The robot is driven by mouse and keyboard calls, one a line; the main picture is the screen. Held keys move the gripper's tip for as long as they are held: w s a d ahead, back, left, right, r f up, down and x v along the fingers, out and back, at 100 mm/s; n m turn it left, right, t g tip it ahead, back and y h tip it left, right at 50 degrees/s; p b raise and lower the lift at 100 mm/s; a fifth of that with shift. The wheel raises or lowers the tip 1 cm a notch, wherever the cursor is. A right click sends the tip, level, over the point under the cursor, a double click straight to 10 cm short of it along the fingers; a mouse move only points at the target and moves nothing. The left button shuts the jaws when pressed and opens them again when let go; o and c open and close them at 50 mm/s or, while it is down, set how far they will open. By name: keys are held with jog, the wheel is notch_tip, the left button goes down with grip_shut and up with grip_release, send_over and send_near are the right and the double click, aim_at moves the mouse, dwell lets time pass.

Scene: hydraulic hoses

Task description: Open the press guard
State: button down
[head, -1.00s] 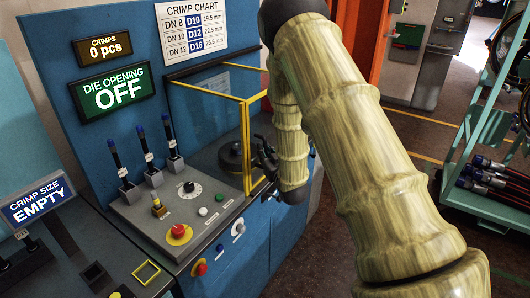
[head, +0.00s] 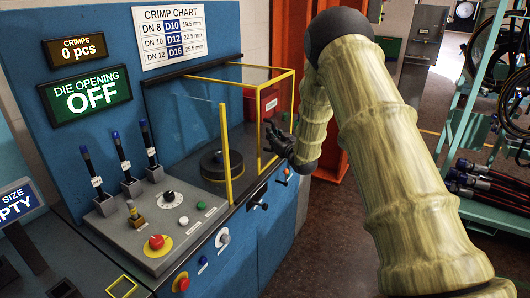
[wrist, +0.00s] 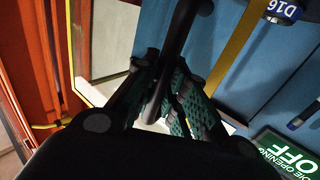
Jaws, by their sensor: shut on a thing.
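The press guard (head: 276,84) is a clear, yellow-framed cover on the blue press. A yellow upright (head: 226,155) edges a clear panel left of the frame, with a gap between the two. A round dark die (head: 213,165) shows behind that panel. My gripper (head: 274,138) is at the front right of the guard frame. In the wrist view my gripper (wrist: 168,100) is shut around a dark bar-like handle (wrist: 186,25); its far end and the exact contact are partly hidden by the fingers.
The control panel (head: 165,215) with several levers and a red button (head: 156,241) is at the left. A teal hose rack (head: 480,120) stands at the right. An orange post (head: 325,80) rises behind my arm. The floor between press and rack is clear.

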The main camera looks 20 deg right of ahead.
jog(key=w+d+b, duration=0.1)
jog(key=w+d, duration=0.3)
jog(key=d, duration=0.2)
jog(key=shift+w+d+b, duration=0.15)
jog(key=shift+d+b, duration=0.05)
jog(key=shift+b, duration=0.15)
jog(key=c, duration=1.5)
grip_release()
jog(key=shift+o, duration=0.2)
jog(key=s, duration=1.2)
jog(key=shift+f, duration=0.1)
